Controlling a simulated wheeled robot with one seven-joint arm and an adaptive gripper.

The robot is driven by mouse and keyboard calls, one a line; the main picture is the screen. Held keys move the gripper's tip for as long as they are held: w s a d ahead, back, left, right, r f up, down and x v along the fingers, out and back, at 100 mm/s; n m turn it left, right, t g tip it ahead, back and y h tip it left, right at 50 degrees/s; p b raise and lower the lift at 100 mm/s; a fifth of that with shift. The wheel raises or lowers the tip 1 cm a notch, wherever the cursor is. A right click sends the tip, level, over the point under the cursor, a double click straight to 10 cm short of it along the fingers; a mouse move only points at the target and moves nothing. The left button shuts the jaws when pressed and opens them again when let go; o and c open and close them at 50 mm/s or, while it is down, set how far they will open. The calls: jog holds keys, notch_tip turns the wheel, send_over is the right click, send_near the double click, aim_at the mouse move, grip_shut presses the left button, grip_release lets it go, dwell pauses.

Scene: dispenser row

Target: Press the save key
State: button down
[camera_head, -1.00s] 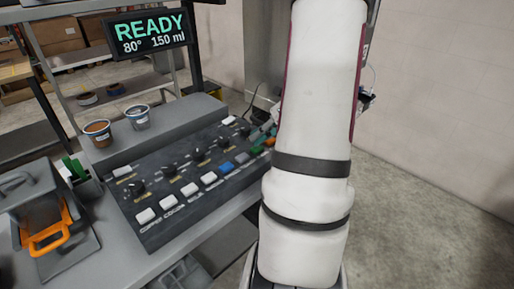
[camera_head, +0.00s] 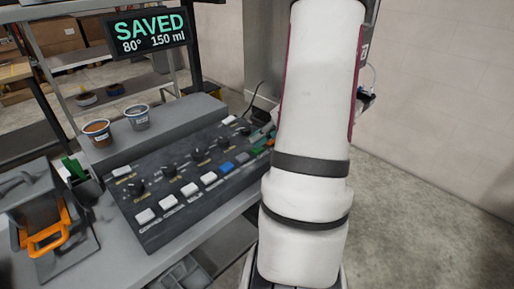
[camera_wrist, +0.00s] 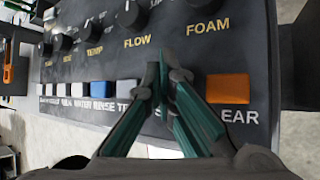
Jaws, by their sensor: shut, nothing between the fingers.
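The control panel (camera_head: 150,190) carries a row of coloured keys and a row of black knobs. In the wrist view, my gripper (camera_wrist: 163,88) is shut, its green-sided fingertips together over the spot between the grey key (camera_wrist: 127,89) and the orange clear key (camera_wrist: 227,88). The fingers hide the save key there and most of its label; only an "S" shows. I cannot see whether the tips touch it. In the head view my arm hides most of the gripper. The display (camera_head: 150,32) reads "SAVED", 80°, 150 ml.
Two small cups, one brown-filled (camera_head: 98,132) and one clear (camera_head: 138,116), stand on the ledge behind the panel. A grey device with an orange handle (camera_head: 46,240) stands at the left. Open floor (camera_head: 430,200) lies to the right.

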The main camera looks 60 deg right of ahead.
jog(key=shift+r, duration=0.1)
dwell(0.3)
jog(key=shift+r+p, duration=0.75)
jog(key=shift+p, duration=0.1)
notch_tip(320, 180, up, 5)
jog(key=p, duration=0.4)
dwell(0.4)
